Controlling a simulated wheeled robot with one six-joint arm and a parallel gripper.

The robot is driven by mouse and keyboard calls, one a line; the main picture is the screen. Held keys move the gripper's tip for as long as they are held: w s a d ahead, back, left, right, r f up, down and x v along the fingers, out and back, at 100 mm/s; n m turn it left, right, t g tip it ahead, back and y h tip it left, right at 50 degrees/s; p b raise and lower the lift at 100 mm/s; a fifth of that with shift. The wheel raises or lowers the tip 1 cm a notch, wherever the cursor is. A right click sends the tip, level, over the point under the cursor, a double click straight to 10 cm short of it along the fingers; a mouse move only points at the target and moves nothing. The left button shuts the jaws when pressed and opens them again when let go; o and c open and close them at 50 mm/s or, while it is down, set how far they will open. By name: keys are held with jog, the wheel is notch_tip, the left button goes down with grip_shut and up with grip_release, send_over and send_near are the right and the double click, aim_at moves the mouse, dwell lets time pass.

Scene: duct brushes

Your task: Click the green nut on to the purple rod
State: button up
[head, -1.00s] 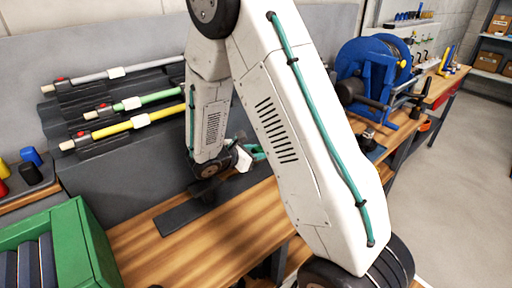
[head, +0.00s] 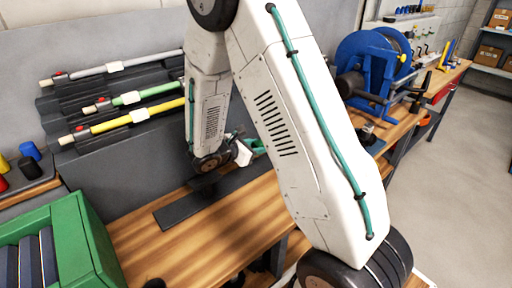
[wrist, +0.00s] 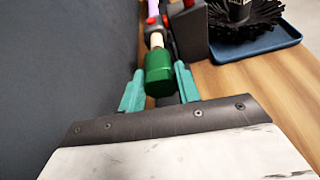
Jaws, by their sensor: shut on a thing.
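The green nut (wrist: 158,72) is between the two teal fingertips of my gripper (wrist: 160,88) in the wrist view, and the gripper is shut on it. The purple rod (wrist: 153,8) lies straight beyond the nut, at the top of the picture. Its pale end (wrist: 156,40) points at the nut's far side. The two look lined up and very close, but I cannot tell whether the end is inside the nut. A red button (wrist: 150,21) shows on the rod's collar. In the head view my gripper (head: 254,147) is small and mostly behind my arm; the nut cannot be made out there.
A dark block (wrist: 187,34) stands right beside the rod. A blue tray (wrist: 268,40) with a black brush (wrist: 243,17) is at right. A black rack (head: 55,125) holds grey, green and yellow rods. A green crate (head: 83,235) is at front left, a blue reel (head: 365,65) behind right.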

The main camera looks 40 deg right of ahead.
aim_at(263, 142)
jog(key=shift+d, duration=0.3)
jog(key=shift+d, duration=0.5)
jog(key=shift+w+d, duration=0.1)
jog(key=shift+d, duration=1.25)
dwell(0.5)
jog(key=o, duration=1.2)
jog(key=shift+o, duration=0.2)
jog(key=shift+a, duration=0.1)
